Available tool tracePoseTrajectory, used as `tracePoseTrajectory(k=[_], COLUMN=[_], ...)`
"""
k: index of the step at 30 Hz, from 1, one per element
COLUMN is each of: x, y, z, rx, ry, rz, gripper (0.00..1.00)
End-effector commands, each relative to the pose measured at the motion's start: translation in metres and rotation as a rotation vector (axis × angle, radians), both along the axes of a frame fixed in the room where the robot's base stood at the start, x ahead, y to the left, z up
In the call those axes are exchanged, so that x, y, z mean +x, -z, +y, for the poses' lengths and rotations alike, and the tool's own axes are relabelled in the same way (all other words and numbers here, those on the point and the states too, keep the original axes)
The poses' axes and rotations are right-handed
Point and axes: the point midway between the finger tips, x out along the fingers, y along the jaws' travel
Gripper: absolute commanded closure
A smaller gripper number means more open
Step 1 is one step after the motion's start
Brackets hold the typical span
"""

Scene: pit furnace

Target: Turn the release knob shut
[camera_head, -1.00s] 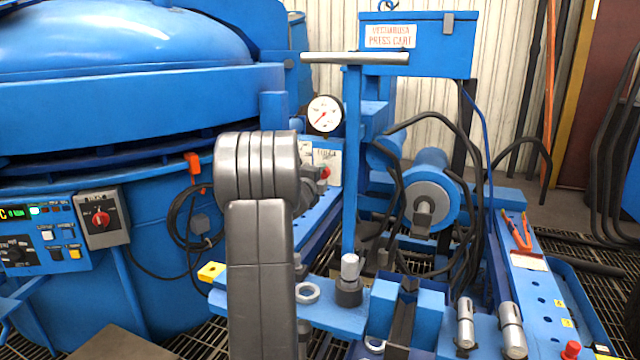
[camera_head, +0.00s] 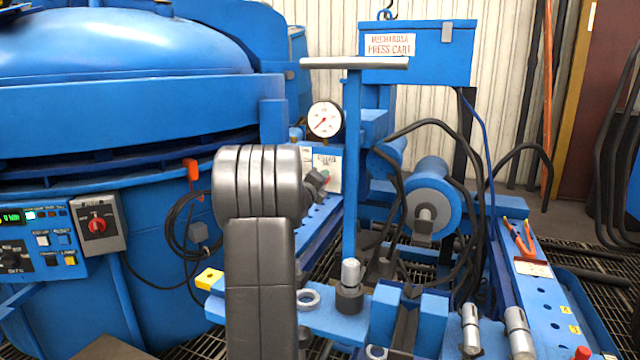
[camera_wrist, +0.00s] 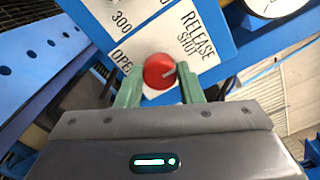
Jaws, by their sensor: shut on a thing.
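The release knob (camera_wrist: 159,71) is a round red knob with a pale pointer mark, set in front of a white label plate in the wrist view. In the head view my arm hides most of the gripper, and only a bit of red shows beside the plate (camera_head: 328,170).
A pressure gauge (camera_head: 324,119) sits just above the plate. A tall blue T-handled lever (camera_head: 353,160) stands right of my arm. Black hoses loop around the blue cylinder (camera_head: 432,190). The blue furnace (camera_head: 130,120) fills the left.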

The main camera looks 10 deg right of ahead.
Motion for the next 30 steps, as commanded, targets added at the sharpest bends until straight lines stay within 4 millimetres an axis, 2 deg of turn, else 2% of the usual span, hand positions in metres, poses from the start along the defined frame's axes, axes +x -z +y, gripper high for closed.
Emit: tracePoseTrajectory(k=[8, 9, 11, 12, 23, 26, 30], x=[0.000, 0.000, 0.000, 0.000, -0.004, -0.014, -0.036], y=[0.002, 0.002, 0.002, 0.002, 0.000, 0.000, -0.001], z=[0.000, 0.000, 0.000, 0.000, 0.003, 0.010, 0.025], rx=[0.003, 0.003, 0.003, 0.002, 0.000, 0.000, 0.000], ry=[0.000, 0.000, 0.000, 0.001, -0.001, 0.000, -0.002], rz=[0.002, 0.002, 0.002, 0.002, 0.002, 0.002, 0.002], gripper=[0.89, 0.59, 0.47, 0.45, 0.45, 0.45, 0.45])
